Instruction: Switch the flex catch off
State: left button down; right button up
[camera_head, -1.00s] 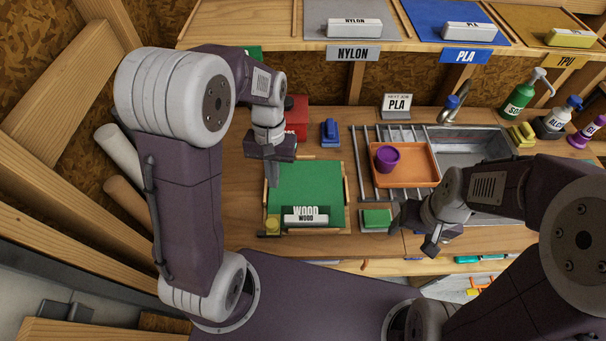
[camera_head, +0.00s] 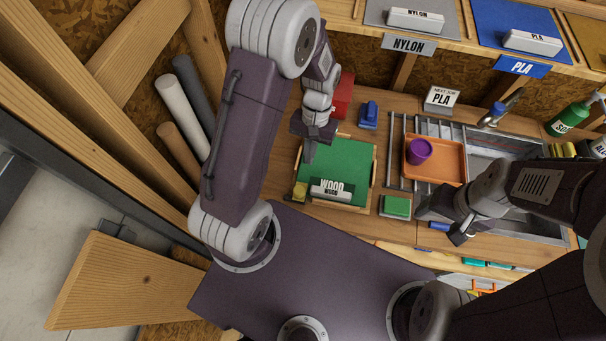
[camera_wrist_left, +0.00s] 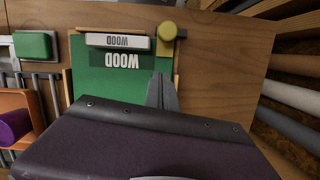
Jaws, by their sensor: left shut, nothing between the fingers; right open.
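A green plate (camera_head: 348,163) in a wooden frame lies on the bench, with a white WOOD label block at its front edge; it also shows in the left wrist view (camera_wrist_left: 98,80). A round yellow knob (camera_head: 299,190), which looks like the flex catch, sits on a dark mount at the plate's front left corner; it also shows in the left wrist view (camera_wrist_left: 167,31). My left gripper (camera_head: 309,153) is shut and empty over the plate's left part, apart from the knob; its fingers (camera_wrist_left: 161,92) point towards it. My right gripper (camera_head: 446,222) is open and empty near the bench front.
An orange tray (camera_head: 449,169) with a purple cup (camera_head: 419,151) stands right of the plate, by a metal rack and sink. A green pad (camera_head: 396,206) lies between. A blue object (camera_head: 368,115) and red box (camera_head: 343,95) stand behind.

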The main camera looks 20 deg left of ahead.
aim_at(304, 185)
pick_arm(q)
jog(key=x, duration=0.3)
jog(key=shift+s+f, duration=0.1)
jog(key=shift+f, duration=0.3)
jog(key=s, duration=0.1)
jog(key=s+p, duration=0.1)
jog(key=s, duration=0.1)
jog(key=shift+d+f, duration=0.1)
jog(key=shift+d, duration=0.15)
jog(key=shift+s, duration=0.5)
jog(key=shift+w, duration=0.15)
